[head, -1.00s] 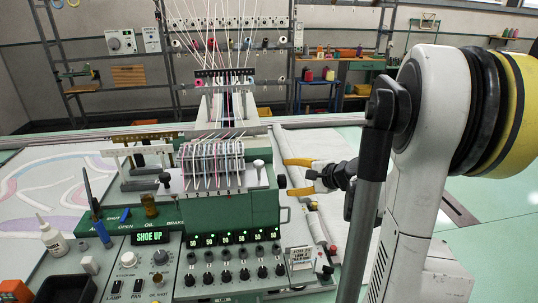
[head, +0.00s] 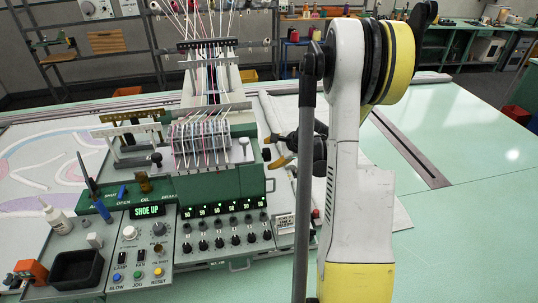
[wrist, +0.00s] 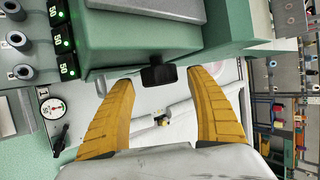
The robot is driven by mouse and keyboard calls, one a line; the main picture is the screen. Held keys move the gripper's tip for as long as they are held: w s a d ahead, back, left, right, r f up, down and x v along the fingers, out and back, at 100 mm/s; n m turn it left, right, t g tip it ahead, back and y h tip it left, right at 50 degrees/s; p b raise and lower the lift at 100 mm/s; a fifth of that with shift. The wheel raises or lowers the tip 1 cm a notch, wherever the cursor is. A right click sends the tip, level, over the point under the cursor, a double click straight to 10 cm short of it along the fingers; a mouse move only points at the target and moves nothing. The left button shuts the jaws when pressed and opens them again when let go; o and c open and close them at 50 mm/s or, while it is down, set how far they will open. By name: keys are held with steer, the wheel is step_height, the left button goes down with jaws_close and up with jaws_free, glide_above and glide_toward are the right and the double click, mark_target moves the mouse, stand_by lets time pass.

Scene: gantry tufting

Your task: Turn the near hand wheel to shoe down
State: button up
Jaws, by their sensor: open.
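The green machine head (head: 215,184) stands at the middle of the head view, and its display (head: 147,211) reads SHOE UP. A small black part (head: 267,154) sticks out from the head's right side; it looks like the near hand wheel, seen edge-on. In the wrist view this black part (wrist: 158,75) lies between my two yellow fingertips, below the green housing. My gripper (head: 269,151) is open, with one finger on each side of the black part. I cannot tell whether either finger touches it.
A row of black knobs (head: 219,241) and a control panel (head: 140,250) front the machine. A black tray (head: 76,269) and a glue bottle (head: 56,217) stand at left.

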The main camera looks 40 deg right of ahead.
steer(key=shift+w+f, duration=0.45)
steer(key=shift+w, duration=0.05)
steer(key=shift+s, duration=0.1)
steer(key=c, duration=1.2)
